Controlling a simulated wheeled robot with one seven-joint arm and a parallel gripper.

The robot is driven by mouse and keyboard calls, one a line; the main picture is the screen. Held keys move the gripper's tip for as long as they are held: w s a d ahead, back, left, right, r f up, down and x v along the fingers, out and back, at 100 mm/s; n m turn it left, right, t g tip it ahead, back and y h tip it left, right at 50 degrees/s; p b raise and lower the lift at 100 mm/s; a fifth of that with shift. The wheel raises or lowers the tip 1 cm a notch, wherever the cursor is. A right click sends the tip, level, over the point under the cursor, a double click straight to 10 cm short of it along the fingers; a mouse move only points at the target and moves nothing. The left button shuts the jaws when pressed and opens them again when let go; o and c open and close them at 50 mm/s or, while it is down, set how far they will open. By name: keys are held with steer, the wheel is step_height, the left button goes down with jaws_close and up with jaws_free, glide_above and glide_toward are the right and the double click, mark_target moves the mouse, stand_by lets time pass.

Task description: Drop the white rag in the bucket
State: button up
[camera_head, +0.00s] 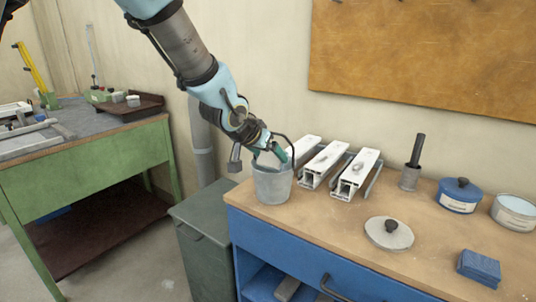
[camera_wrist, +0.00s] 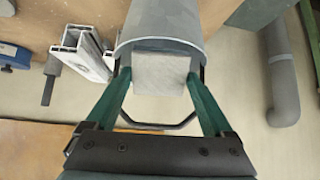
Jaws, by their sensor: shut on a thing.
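The grey bucket (camera_head: 272,187) stands at the left end of the wooden bench top, its mouth upward. My gripper (camera_head: 274,153) points down at the bucket's mouth from above. It is shut on the white rag (camera_head: 266,159), a pale bit of which shows at the bucket's rim. In the wrist view the rag (camera_wrist: 163,75) is a pale, squarish block between my green fingers, in front of the bucket's mouth (camera_wrist: 130,38). The bucket's inside is mostly hidden by the rag and gripper. How deep the rag sits cannot be told.
White window profiles (camera_head: 355,175) in clamps lie right of the bucket. Farther right are a dark-handled brush (camera_head: 411,165), a round lid (camera_head: 389,233), a blue tin (camera_head: 459,195), an open tin (camera_head: 515,212) and a blue sponge (camera_head: 479,268). A green bench (camera_head: 95,180) stands left.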

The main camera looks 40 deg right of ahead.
steer(key=o, duration=1.1)
steer(key=shift+c, duration=0.2)
